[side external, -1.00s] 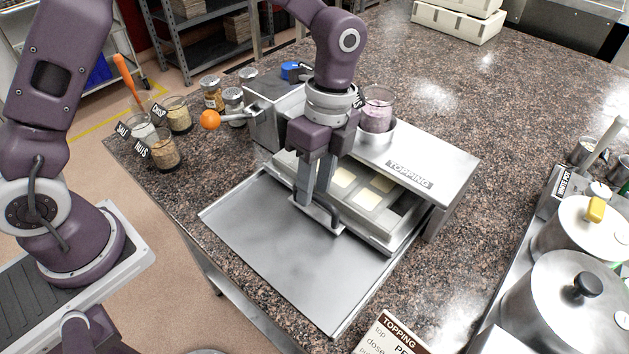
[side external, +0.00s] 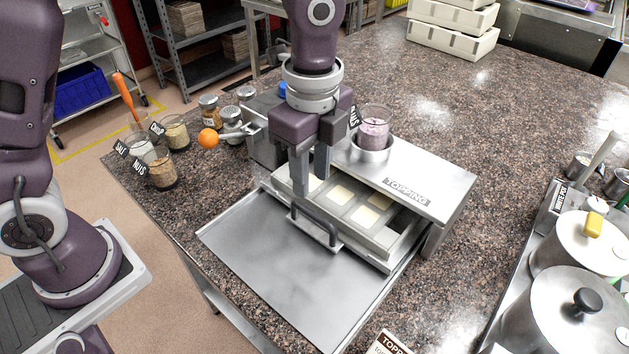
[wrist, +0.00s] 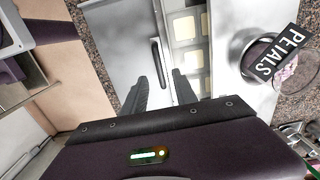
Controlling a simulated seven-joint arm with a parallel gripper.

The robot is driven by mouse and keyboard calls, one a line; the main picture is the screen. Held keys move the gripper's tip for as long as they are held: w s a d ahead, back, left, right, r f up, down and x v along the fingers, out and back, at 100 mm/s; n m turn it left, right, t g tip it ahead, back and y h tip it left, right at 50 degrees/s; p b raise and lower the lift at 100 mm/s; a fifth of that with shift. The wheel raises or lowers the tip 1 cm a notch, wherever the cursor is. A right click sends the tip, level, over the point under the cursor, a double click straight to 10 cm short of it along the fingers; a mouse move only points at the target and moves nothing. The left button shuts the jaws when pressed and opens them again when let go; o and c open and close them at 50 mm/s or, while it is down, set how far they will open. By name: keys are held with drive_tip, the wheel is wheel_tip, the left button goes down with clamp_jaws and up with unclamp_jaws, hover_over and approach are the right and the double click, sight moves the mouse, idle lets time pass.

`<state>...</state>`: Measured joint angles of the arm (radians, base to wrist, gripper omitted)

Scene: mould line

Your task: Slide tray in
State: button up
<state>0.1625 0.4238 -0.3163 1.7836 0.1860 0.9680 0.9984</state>
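The metal mould tray (side external: 384,262) holds pale square pieces (side external: 340,195) and lies partly under the topping station (side external: 420,180). Its front part sticks out over the bare sheet-metal deck (side external: 275,262). A dark bar handle (side external: 318,228) runs along the tray's front side; it also shows in the wrist view (wrist: 160,64). My gripper (side external: 311,196) is over the tray's front, close to the handle. In the wrist view my two fingers (wrist: 161,80) stand apart, with nothing held between them. Contact with the handle cannot be told.
A glass of purple petals (side external: 374,130) sits in a metal ring on the station. An orange ball knob (side external: 208,138) juts out at its left. Topping jars (side external: 162,170) stand at the left. Lidded pots (side external: 575,305) stand at the right.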

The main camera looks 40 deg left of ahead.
sight(312, 212)
drive_tip(key=f, duration=0.2)
drive_tip(key=f+t, duration=0.1)
drive_tip(key=f, duration=0.1)
drive_tip(key=f+t, duration=0.1)
drive_tip(key=f, duration=0.2)
drive_tip(key=shift+s+d, duration=0.1)
drive_tip(key=shift+s, duration=0.25)
drive_tip(key=shift+r, duration=0.1)
clamp_jaws()
idle(1.0)
